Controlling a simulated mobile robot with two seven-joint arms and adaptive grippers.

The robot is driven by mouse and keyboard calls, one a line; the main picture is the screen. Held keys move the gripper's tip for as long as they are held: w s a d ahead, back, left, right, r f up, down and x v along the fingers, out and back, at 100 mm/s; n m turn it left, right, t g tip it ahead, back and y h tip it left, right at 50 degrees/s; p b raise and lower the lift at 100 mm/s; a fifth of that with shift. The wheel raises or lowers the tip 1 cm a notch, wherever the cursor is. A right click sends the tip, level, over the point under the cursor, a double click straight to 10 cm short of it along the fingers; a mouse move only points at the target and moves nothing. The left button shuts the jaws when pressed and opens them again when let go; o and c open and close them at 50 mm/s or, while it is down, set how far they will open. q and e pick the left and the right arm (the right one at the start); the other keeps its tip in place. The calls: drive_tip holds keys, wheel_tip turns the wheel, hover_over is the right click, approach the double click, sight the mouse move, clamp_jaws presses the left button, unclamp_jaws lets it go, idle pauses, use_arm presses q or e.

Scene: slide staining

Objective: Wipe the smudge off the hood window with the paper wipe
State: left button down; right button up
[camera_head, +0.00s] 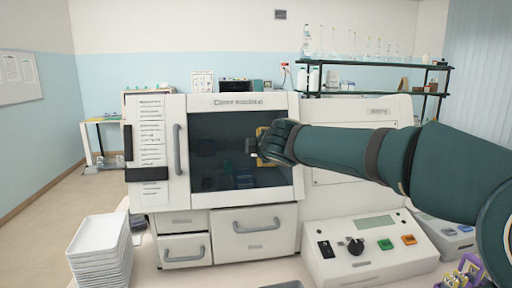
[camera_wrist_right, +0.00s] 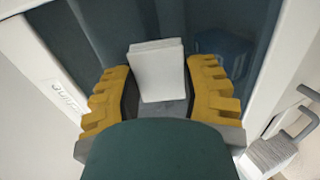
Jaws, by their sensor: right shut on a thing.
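The hood window (camera_head: 225,165) is a dark pane in the front of the white machine; it also fills much of the right wrist view (camera_wrist_right: 88,28). My right gripper (camera_head: 262,143) is at the right part of the window, its yellow fingers (camera_wrist_right: 160,88) on either side of the paper wipe. The paper wipe (camera_wrist_right: 158,68) is a white folded block held between them; its edge shows small in the head view (camera_head: 251,146). It faces the pane, but I cannot tell whether it touches. No smudge can be made out; the gripper and wipe cover part of the pane. My left gripper is out of view.
A grey vertical handle (camera_head: 178,150) is left of the window, and drawers (camera_head: 252,238) are below it. A control box (camera_head: 368,250) with a knob stands at front right. Stacked white trays (camera_head: 98,250) stand at front left. A shelf of glassware (camera_head: 375,66) is behind.

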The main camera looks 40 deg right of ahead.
sight(219, 150)
drive_tip(key=shift+s+d, duration=0.15)
drive_tip(key=shift+w+a+b, duration=0.55)
drive_tip(key=shift+a+b, duration=0.05)
drive_tip(key=shift+a, duration=0.25)
drive_tip(key=shift+w+a+b, duration=0.55)
drive_tip(key=shift+a+b, duration=0.05)
drive_tip(key=shift+a, duration=0.2)
drive_tip(key=shift+w+a, duration=0.65)
drive_tip(key=shift+a, duration=0.45)
drive_tip(key=shift+w+a, duration=0.65)
drive_tip(key=shift+a, duration=0.4)
drive_tip(key=shift+w+a, duration=0.65)
drive_tip(key=shift+a, duration=0.45)
drive_tip(key=v, duration=0.6)
drive_tip(key=v, duration=0.3)
